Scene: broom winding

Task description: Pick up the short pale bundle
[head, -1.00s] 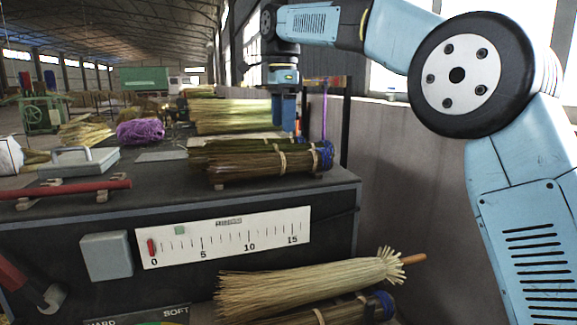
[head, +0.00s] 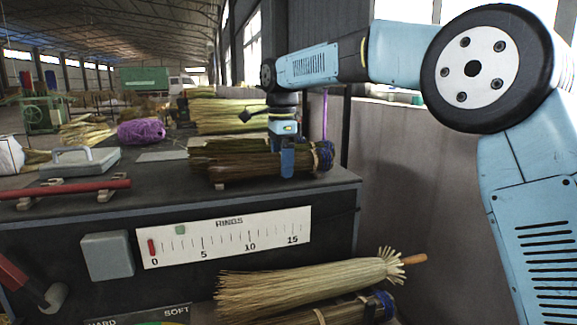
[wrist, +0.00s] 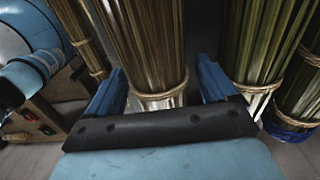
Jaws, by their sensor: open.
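My gripper (head: 287,160) is lowered at the tied right end of the bundles on the bench. In the wrist view its blue fingers (wrist: 160,72) stand open, one on each side of a brown straw bundle (wrist: 145,40) with a pale tie band. I cannot tell whether they touch it. In the head view a paler yellow-green bundle (head: 228,115) lies behind the darker brown-green bundles (head: 235,165). I cannot tell for sure which bundle is the short pale one.
In the wrist view a green bundle (wrist: 258,45) lies close to the right finger, and another bundle (wrist: 72,30) lies to the left. A long pale broom bundle (head: 310,285) lies low in front. A grey metal box (head: 80,160) and purple twine (head: 141,132) are on the left.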

